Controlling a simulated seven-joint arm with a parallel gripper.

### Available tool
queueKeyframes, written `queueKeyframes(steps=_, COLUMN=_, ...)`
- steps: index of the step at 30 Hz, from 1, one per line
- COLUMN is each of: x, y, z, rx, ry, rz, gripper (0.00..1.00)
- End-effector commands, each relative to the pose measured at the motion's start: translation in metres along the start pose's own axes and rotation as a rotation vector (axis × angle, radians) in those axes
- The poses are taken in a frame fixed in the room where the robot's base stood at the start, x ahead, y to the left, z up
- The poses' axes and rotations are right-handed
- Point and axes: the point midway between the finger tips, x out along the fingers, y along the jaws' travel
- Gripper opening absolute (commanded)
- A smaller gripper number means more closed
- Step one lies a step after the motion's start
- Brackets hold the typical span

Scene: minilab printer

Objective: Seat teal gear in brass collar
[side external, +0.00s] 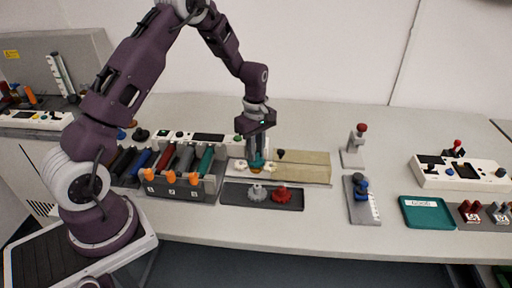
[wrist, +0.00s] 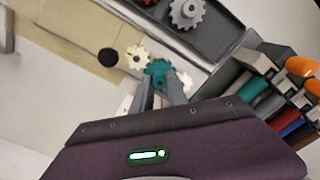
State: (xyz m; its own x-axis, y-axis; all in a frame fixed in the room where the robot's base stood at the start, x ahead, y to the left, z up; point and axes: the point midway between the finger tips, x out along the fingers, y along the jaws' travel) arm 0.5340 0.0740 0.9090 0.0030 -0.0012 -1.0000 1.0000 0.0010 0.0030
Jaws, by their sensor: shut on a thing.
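The teal gear (side external: 256,160) is between the fingertips of my gripper (side external: 257,154) in the side view, low over the tan-and-white printer unit (side external: 305,157). In the wrist view the teal gear (wrist: 160,72) shows at the tips of the two grey fingers of my gripper (wrist: 160,88), which are shut on it. A pale cream gear (wrist: 134,58) lies close to its left, and another pale toothed part (wrist: 185,80) shows to its right. A small yellowish patch shows under the teal gear in the side view. I cannot make out the brass collar clearly, nor whether the gear touches it.
A dark tray (side external: 232,196) with a grey gear (side external: 257,192) and a red gear (side external: 282,195) lies in front. A rack of coloured cylinders with orange ends (side external: 171,178) stands close left. A black knob (wrist: 108,55) rises from the unit.

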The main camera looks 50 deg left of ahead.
Motion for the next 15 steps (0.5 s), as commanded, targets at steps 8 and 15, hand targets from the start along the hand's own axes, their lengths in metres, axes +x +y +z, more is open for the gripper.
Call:
queueKeyframes(steps=8, x=0.001, y=0.0, z=0.0, rx=0.0, ry=0.0, rz=0.0, gripper=0.0)
queueKeyframes(steps=15, x=0.01, y=0.0, z=0.0, rx=0.001, ry=0.0, rz=-0.001, gripper=0.0)
